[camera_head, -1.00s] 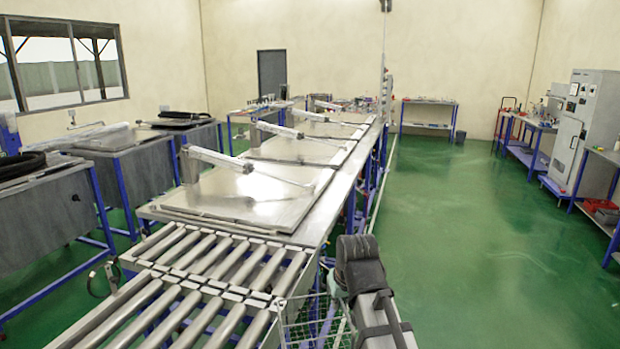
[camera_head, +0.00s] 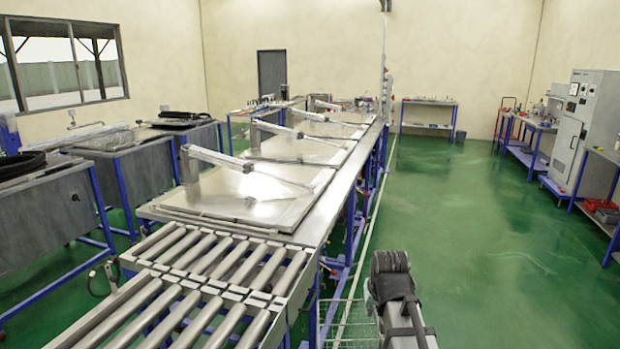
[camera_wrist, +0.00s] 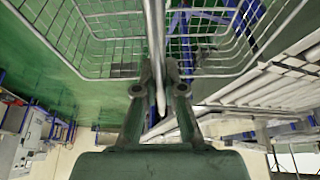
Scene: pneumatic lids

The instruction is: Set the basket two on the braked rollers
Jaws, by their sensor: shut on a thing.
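The wire basket (camera_wrist: 80,65) fills the top of the wrist view, with its rim and mesh close to the camera. My gripper (camera_wrist: 160,85) is shut on a metal bar of it. In the head view part of the basket's mesh (camera_head: 343,318) shows at the bottom edge, beside my arm and right of the roller conveyor, over the floor. My arm hides much of it there, and my fingers are hidden. The steel rollers (camera_head: 217,258) lie bare in the head view, with a nearer roller section in front. I cannot tell which rollers are braked.
Beyond the rollers stands a row of flat steel lids (camera_head: 245,196) with slanted pneumatic arms (camera_head: 215,160). Grey tanks (camera_head: 120,165) stand to the left. The green floor (camera_head: 480,250) on the right is open. A grey cabinet (camera_head: 585,125) and benches stand at the far right.

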